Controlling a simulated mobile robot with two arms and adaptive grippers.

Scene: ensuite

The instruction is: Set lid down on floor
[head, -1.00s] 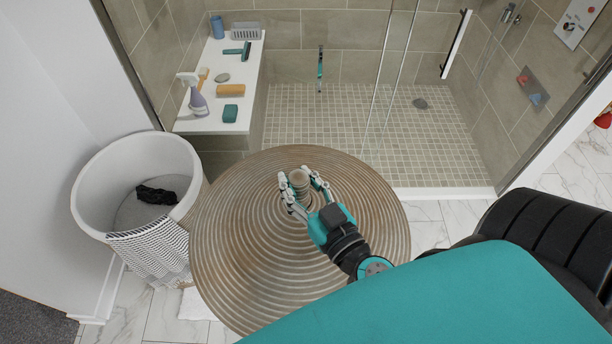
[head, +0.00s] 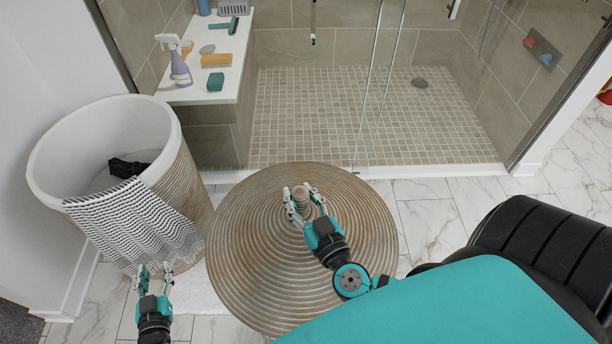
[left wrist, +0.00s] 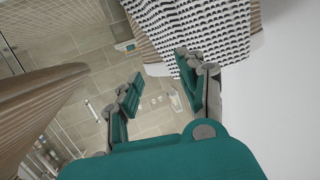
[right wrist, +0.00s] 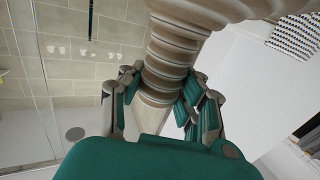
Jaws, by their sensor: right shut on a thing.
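The lid (head: 250,255) is a large round disc with brown and cream ribbed rings and a knob (head: 301,194) at its middle. My right gripper (head: 305,199) is shut on the knob; the right wrist view shows the fingers on both sides of the ribbed knob (right wrist: 165,65). The lid looks level in the head view; I cannot tell whether its underside touches the floor (head: 437,228). My left gripper (head: 154,272) is open and empty, in front of the basket and left of the lid. The lid's edge shows at the left in the left wrist view (left wrist: 35,90).
The open round basket (head: 48,150) stands at the left, with a striped towel (head: 135,220) over its rim and a dark cloth (head: 128,167) inside. A white mat (head: 197,290) lies partly under the lid's outline. The shower's glass and sill are behind. Marble floor is clear at right.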

